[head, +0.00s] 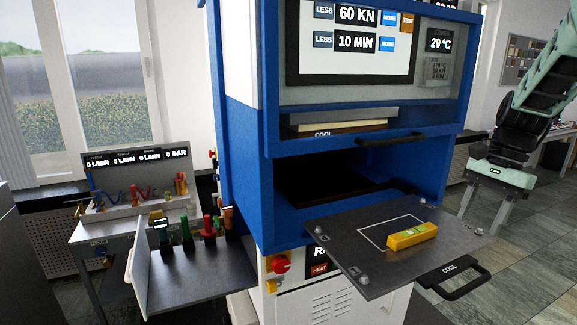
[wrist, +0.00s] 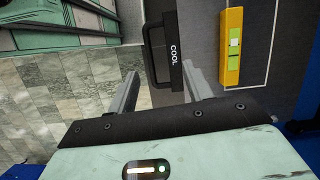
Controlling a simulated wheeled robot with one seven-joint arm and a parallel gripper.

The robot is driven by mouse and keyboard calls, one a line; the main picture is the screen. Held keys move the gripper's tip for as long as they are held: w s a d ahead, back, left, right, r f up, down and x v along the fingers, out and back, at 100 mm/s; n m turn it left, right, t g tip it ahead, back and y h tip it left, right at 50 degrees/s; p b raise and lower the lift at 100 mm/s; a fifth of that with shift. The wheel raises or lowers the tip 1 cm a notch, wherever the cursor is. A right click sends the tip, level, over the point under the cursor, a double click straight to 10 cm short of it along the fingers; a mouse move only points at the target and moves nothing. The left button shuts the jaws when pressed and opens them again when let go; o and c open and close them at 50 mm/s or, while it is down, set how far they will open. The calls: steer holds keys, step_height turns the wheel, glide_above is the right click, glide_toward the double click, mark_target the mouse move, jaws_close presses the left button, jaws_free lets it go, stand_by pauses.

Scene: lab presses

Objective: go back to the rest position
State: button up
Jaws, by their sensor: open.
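My gripper (wrist: 160,92) is open in the wrist view, its two grey fingers apart with nothing held between them. The black handle (wrist: 163,50) marked COOL shows ahead of and between the fingers. A yellow spirit level (head: 411,236) lies on the pulled-out dark plate (head: 370,275) of the blue press, at the white outline. The level also shows in the wrist view (wrist: 231,62), to the right of the fingers and apart from them.
The blue press (head: 245,150) fills the middle, with an upper handle (head: 390,139) and the lower COOL handle (head: 453,277) sticking out. A side shelf (head: 195,275) with coloured handles stands left of it. Tiled floor (head: 510,265) is clear at the right.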

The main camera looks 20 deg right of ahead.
steer(key=a+f+n+h+b, duration=0.1)
steer(key=a+f+n+b, duration=0.35)
steer(key=a, duration=0.85)
steer(key=a+f+n+h+b, duration=0.15)
steer(key=a+f+n, duration=0.5)
steer(key=a, duration=0.65)
steer(key=s+a+f+n+b, duration=0.4)
steer(key=s+a+f+n, duration=0.1)
steer(key=s+a+n, duration=0.7)
steer(key=shift+s+a+n, duration=0.25)
steer(key=shift+a+n, duration=0.2)
steer(key=shift+n, duration=0.05)
